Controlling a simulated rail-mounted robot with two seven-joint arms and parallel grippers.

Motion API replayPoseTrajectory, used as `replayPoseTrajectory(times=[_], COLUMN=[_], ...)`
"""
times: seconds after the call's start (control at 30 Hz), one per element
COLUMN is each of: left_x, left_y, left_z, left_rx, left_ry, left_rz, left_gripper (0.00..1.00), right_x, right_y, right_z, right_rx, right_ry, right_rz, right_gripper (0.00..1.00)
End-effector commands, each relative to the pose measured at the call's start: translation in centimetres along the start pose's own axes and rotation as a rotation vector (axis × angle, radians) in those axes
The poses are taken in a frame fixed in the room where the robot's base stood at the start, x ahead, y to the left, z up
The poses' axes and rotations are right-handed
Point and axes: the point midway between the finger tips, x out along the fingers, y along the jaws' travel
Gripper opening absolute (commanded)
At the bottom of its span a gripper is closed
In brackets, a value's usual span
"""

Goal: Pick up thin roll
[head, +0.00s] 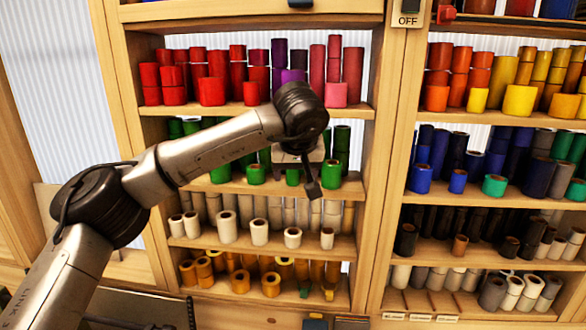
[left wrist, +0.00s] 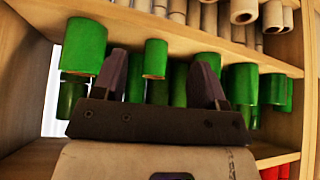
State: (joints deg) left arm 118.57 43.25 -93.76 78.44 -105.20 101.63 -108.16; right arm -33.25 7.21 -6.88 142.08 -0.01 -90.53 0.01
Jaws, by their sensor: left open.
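My left gripper (head: 297,176) is in front of the shelf of green rolls in the head view. It is open and empty, its two dark fingers apart and pointing at the green rolls in the left wrist view (left wrist: 160,62). A narrow green roll (left wrist: 155,58) shows between the fingers in that view, which looks upside down. It is narrower than the green roll (left wrist: 84,46) beside it. I cannot tell whether the fingers touch any roll. In the head view the gripper partly hides the green rolls behind it; another green roll (head: 331,174) stands to its right. My right gripper is not in view.
Red and pink rolls (head: 212,91) fill the shelf above, cream rolls (head: 228,227) the shelf below, and yellow rolls (head: 271,284) the lowest one. A wooden upright (head: 394,150) divides this unit from the right one, with blue rolls (head: 421,179). Shelf boards leave limited height.

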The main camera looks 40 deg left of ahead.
Motion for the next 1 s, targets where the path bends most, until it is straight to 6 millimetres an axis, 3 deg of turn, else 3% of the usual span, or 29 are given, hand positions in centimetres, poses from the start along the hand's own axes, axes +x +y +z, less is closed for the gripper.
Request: replayPoseTrajectory(times=[0.33, 0.53, 0.73, 1.0], left_x=[1.1, 2.6, 4.8, 5.5], left_y=[0.1, 0.0, 0.0, 0.0], left_z=[-1.9, -4.1, -3.9, -3.8], left_rx=[0.000, 0.000, 0.000, -0.001], left_ry=[0.001, -0.001, 0.000, 0.001], left_rz=[0.000, -0.002, -0.001, 0.001], left_gripper=[0.66, 0.66, 0.66, 0.66], right_x=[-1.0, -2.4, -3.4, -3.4], right_y=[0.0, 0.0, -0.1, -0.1], right_z=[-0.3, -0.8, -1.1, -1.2], right_rx=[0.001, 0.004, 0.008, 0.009], right_ry=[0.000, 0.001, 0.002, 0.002], right_rz=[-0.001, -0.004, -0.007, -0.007], right_gripper=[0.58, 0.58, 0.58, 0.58])
